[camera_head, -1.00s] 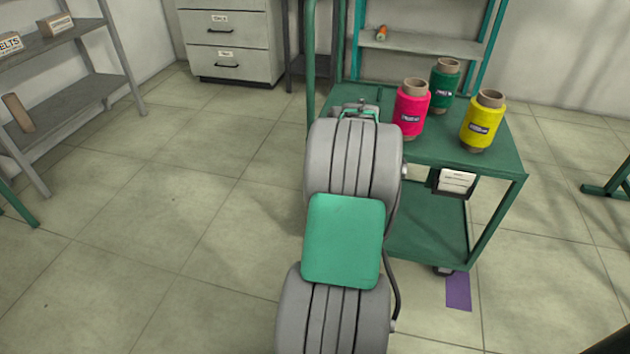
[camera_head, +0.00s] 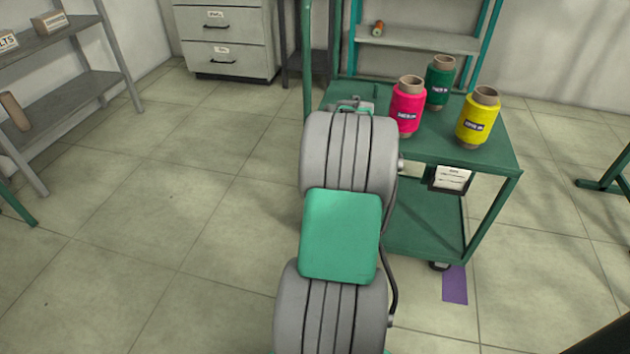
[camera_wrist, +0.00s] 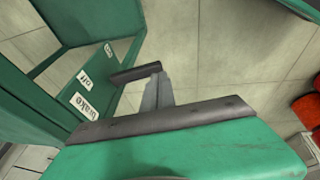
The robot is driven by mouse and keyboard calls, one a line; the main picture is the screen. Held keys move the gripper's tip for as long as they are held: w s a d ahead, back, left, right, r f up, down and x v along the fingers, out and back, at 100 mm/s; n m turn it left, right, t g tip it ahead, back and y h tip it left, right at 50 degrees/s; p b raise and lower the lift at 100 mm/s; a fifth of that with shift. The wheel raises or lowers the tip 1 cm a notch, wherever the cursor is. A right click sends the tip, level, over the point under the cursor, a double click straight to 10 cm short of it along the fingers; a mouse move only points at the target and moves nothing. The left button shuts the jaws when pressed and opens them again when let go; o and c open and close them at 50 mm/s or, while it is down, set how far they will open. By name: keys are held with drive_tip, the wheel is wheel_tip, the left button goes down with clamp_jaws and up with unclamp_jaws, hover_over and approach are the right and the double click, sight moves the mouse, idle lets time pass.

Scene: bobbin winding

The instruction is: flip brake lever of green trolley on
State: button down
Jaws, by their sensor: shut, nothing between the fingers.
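The green trolley (camera_head: 488,163) stands right of my arm in the head view, with several thread cones on its top. In the wrist view its green frame (camera_wrist: 38,88) fills the left side, with white labels reading "off" (camera_wrist: 83,77) and "brake" (camera_wrist: 84,106). A dark bar that looks like the brake lever (camera_wrist: 132,73) sticks out to the right beside the "off" label. My gripper (camera_wrist: 159,80) is shut and empty, its grey fingertips close to the bar's outer end; I cannot tell whether they touch. The head view hides lever and fingertips behind my arm.
Pink (camera_head: 407,106), green (camera_head: 439,83) and yellow (camera_head: 478,121) cones stand on the trolley top near my arm. A grey shelf (camera_head: 75,87) is at the left, a drawer cabinet (camera_head: 226,40) at the back. The floor left of my arm is clear.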

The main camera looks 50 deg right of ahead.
drive_tip(key=s+a+r+p, duration=0.3)
drive_tip(key=s+r+p, duration=0.1)
drive_tip(key=r, duration=0.7)
drive_tip(key=shift+s, duration=0.4)
